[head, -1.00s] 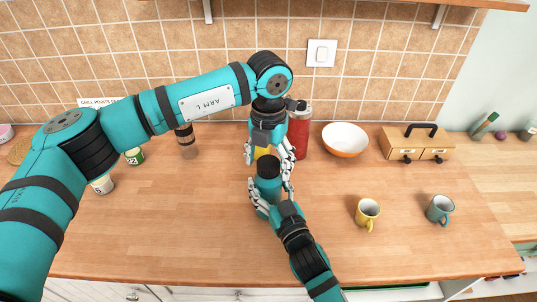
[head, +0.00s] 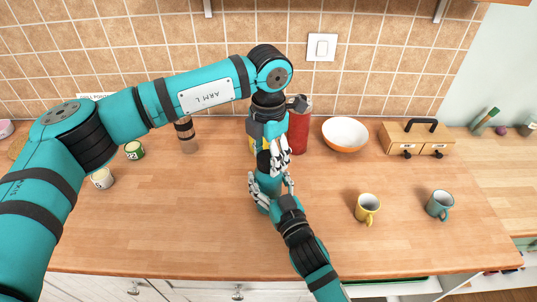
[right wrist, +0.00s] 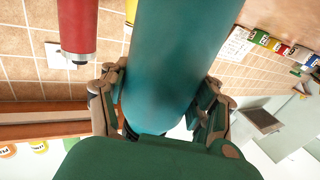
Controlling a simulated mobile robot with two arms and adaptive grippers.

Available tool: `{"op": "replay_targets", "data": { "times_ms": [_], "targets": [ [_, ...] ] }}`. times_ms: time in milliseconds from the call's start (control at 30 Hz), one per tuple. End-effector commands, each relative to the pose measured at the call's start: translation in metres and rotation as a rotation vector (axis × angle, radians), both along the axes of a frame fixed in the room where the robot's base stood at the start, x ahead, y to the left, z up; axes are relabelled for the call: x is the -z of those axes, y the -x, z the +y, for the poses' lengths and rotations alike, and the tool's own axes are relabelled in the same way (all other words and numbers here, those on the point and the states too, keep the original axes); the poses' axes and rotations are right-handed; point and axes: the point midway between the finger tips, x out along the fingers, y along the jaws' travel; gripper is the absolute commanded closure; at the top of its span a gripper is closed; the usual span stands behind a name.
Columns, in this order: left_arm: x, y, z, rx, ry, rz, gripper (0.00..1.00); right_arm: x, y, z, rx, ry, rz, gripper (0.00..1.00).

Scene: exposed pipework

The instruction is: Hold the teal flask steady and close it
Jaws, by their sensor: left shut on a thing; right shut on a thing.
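The teal flask (head: 266,184) stands upright near the middle of the counter. It fills the middle of the right wrist view (right wrist: 178,60). My right gripper (head: 270,196) is shut around its body from the front, with fingers on both sides in the right wrist view (right wrist: 160,100). My left gripper (head: 271,164) comes down from above and is shut on the dark lid (head: 263,160) at the flask's top. Its fingers hide most of the lid, so I cannot tell how it is seated.
A red flask (head: 298,132) stands close behind, with a yellow thing (head: 252,145) partly hidden beside it. The left front counter is clear.

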Motion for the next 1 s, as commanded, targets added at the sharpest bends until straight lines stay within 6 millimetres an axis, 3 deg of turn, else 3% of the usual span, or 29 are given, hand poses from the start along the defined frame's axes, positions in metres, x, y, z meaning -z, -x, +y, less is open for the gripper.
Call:
{"op": "replay_targets", "data": {
  "times_ms": [100,267,433,467,633,1000],
  "targets": [
    [-0.0002,-0.0007,0.0008,0.257,-0.002,-0.002,0.86,-0.0008,-0.0001,-0.0001,0.0,-0.002,-0.001,1.0],
    [0.0001,-0.0009,0.0007,0.541,-0.001,-0.002,0.86,-0.0008,-0.0001,-0.0001,0.0,-0.002,-0.001,1.0],
    [0.0002,-0.0009,0.0007,0.552,0.0,-0.002,0.86,-0.0008,-0.0001,0.0,0.0,-0.002,-0.001,1.0],
    [0.0002,-0.0009,0.0007,0.551,0.0,-0.002,0.44,-0.0008,-0.0001,0.0,0.0,-0.002,-0.001,1.0],
    [0.0002,-0.0007,0.0005,0.551,-0.001,-0.002,0.22,-0.0008,0.0,0.0,0.0,-0.002,-0.001,1.0],
    [-0.0052,-0.0006,0.0,0.55,0.0,-0.002,0.21,-0.0009,-0.0001,0.0,0.0,-0.001,-0.002,1.0]
  ]
}}
